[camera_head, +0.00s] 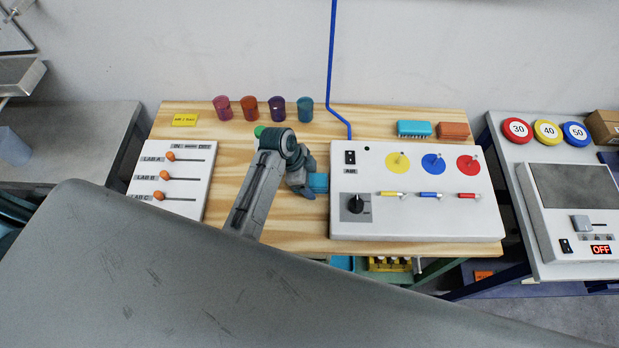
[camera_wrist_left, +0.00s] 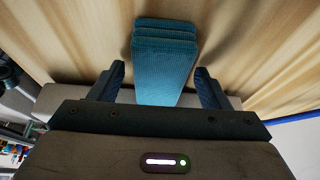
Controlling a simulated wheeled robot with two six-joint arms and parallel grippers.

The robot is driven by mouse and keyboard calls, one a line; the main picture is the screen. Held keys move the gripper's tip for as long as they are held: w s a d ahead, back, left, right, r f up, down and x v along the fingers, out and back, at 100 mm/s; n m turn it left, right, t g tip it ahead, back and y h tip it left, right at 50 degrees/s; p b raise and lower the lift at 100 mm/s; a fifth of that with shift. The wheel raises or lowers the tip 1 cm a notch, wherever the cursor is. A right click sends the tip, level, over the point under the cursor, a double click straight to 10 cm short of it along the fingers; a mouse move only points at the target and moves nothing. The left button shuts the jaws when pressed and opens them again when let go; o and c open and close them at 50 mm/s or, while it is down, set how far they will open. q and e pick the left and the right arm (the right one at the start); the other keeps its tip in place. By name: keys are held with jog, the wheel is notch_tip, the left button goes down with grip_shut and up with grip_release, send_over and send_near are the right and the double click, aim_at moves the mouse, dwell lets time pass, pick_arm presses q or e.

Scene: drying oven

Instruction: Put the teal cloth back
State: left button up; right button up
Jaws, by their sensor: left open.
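The teal cloth (camera_head: 318,182) lies folded on the wooden table top, just left of the white panel with the coloured discs. In the left wrist view the cloth (camera_wrist_left: 165,45) shows as a stack of ribbed layers. My left gripper (camera_head: 303,180) reaches down at the cloth and hides part of it in the head view. In the left wrist view the left gripper (camera_wrist_left: 160,75) is open, with one finger on each side of the cloth and a visible gap on both sides. My right gripper is not in view.
The white panel (camera_head: 415,215) stands close right of the gripper. A slider board (camera_head: 172,205) lies at left. Several coloured cups (camera_head: 249,108) stand at the back, with a teal block (camera_head: 414,128) and an orange block (camera_head: 453,130) at back right. A blue tube (camera_head: 332,55) hangs behind.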

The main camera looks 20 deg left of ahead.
pick_arm(q)
jog(key=shift+r, duration=0.1)
jog(key=shift+a+r, duration=0.1)
jog(key=shift+r, duration=0.15)
jog(key=b+v, duration=0.4)
jog(key=v, duration=0.6)
jog(key=shift+a+r, duration=0.15)
jog(key=shift+r, duration=0.05)
jog(key=shift+s+a+r, duration=0.1)
jog(key=shift+s+r, duration=0.05)
jog(key=shift+r, duration=0.3)
